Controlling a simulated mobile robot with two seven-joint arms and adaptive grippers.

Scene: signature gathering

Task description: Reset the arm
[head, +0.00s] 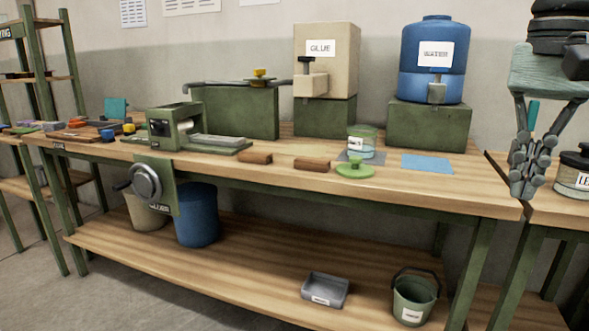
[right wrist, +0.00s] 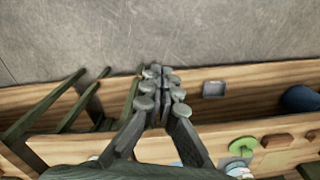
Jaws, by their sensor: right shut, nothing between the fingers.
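My right gripper (head: 527,165) hangs fingers down at the right side of the head view, in front of the gap between the long workbench (head: 440,195) and the bench at the right. Its fingers are together with nothing between them. In the right wrist view the closed fingertips (right wrist: 160,85) point toward the grey floor, over the edge of the bench. My left gripper is in neither view.
The workbench holds a glue dispenser (head: 327,55), a blue water barrel (head: 433,55), a green hand-cranked machine (head: 180,130), a jar (head: 362,141), a green lid (head: 355,168) and brown blocks (head: 313,165). A bucket (head: 414,295) sits on the lower shelf.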

